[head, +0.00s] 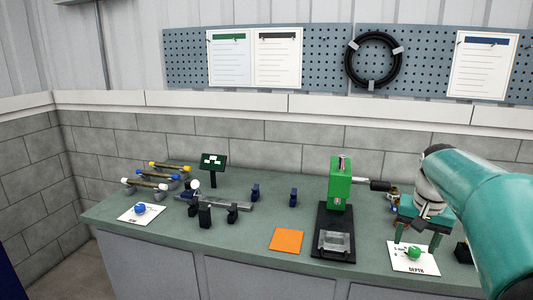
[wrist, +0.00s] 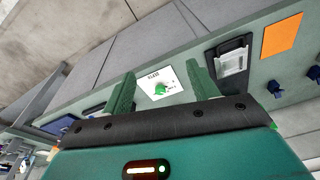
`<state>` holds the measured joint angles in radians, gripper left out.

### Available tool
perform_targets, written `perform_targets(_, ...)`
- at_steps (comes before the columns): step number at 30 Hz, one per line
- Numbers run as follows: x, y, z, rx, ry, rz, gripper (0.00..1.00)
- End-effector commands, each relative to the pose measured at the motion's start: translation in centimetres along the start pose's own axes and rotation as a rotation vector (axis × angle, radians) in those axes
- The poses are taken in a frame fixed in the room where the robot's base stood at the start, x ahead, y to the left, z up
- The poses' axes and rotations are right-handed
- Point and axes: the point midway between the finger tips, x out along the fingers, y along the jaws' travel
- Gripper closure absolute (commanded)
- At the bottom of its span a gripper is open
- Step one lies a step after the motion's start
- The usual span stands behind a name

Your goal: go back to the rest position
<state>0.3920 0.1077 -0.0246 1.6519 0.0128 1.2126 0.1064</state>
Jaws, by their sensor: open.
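My gripper (head: 416,230) hangs over the right part of the bench in the head view, at the end of my teal arm. In the wrist view its two green fingers (wrist: 162,92) stand wide apart with nothing between them. Beyond the fingers lies a white card marked DEPTH (head: 415,267) with a green ball-like piece (head: 414,253) on it. The card also shows in the wrist view (wrist: 176,75), with the green piece (wrist: 160,89). In the head view the fingers appear just behind and above the card; I cannot tell the exact gap.
A green press (head: 340,185) on a black base stands left of my gripper, its dark handle pointing toward my arm. An orange square (head: 286,240) lies left of it.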

Motion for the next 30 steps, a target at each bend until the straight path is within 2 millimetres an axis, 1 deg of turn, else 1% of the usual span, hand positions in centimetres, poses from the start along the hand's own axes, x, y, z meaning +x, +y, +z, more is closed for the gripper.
perform_targets(1, -1.0, -1.2, 1.9, -0.034, 0.021, -0.008, 0.41)
perform_targets(3, -1.8, -2.5, 4.3, -0.080, 0.047, -0.019, 0.41)
perform_targets(5, -2.4, -3.5, 6.5, -0.119, 0.071, -0.028, 0.41)
perform_targets(9, -3.2, -5.4, 11.6, -0.208, 0.125, -0.051, 0.41)
perform_targets(14, -3.2, -6.8, 17.4, -0.309, 0.187, -0.080, 0.41)
perform_targets(15, -3.1, -7.0, 18.9, -0.334, 0.202, -0.088, 0.41)
perform_targets(17, -2.7, -7.3, 21.0, -0.371, 0.225, -0.100, 0.41)
perform_targets(18, -2.4, -7.4, 22.4, -0.396, 0.239, -0.107, 0.41)
perform_targets(21, -1.5, -7.5, 25.4, -0.449, 0.273, -0.125, 0.41)
perform_targets(24, -0.8, -7.5, 27.3, -0.485, 0.296, -0.137, 0.41)
perform_targets(25, -0.6, -7.5, 27.7, -0.493, 0.301, -0.140, 0.41)
perform_targets(27, -0.3, -7.5, 28.2, -0.503, 0.309, -0.144, 0.41)
perform_targets(30, -0.1, -7.5, 28.5, -0.509, 0.310, -0.145, 0.41)
